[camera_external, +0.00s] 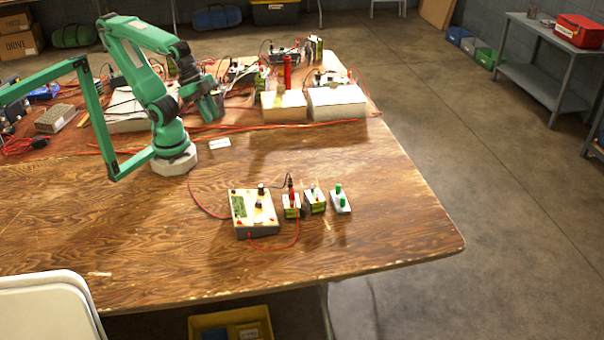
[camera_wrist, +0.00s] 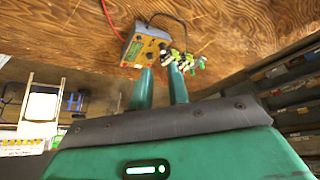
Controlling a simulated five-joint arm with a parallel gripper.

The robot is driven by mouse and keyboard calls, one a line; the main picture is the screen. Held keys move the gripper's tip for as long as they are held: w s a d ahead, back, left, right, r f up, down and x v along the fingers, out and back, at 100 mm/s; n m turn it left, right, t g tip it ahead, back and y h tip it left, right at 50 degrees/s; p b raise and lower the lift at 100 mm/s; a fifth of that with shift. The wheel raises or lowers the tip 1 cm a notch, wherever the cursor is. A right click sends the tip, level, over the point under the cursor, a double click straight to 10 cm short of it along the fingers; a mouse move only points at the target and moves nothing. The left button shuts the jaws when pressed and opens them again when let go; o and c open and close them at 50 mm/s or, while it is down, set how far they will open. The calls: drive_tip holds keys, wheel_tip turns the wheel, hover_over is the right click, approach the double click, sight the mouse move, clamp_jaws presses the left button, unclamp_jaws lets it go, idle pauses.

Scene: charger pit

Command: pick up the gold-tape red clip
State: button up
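A small block with a red upright part (camera_external: 292,200) stands among the small pieces on the wooden table, right of a cream control box (camera_external: 240,208). It may be the red clip, but gold tape is too small to make out. In the wrist view the control box (camera_wrist: 150,46) shows beyond my fingertips, with small pieces (camera_wrist: 181,61) to its right, partly overlapped by a finger. My gripper (camera_external: 210,106) is well away from them, above the table's cluttered far side. In the wrist view my gripper (camera_wrist: 161,72) has its fingers apart, with nothing held between them.
A block with green-topped parts (camera_external: 340,200) stands at the right of the row. A red cable (camera_external: 275,248) loops in front of the control box. White boxes (camera_external: 337,103), a tall red cylinder (camera_external: 287,72) and cables crowd the far side. The table's front right is clear.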

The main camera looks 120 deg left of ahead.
drive_tip(key=shift+o, duration=0.4)
drive_tip(key=shift+w+r, duration=0.1)
drive_tip(key=n+g, duration=0.5)
drive_tip(key=n, duration=0.3)
hover_over(292, 189)
drive_tip(key=f, duration=0.9)
drive_tip(key=shift+s+a+f, duration=0.1)
drive_tip(key=shift+s+f, duration=0.15)
drive_tip(key=shift+w+f+g, duration=0.3)
drive_tip(key=shift+f, duration=0.1)
drive_tip(key=shift+d+f, duration=0.2)
drive_tip(key=shift+f, duration=3.7)
drive_tip(key=c, duration=0.5)
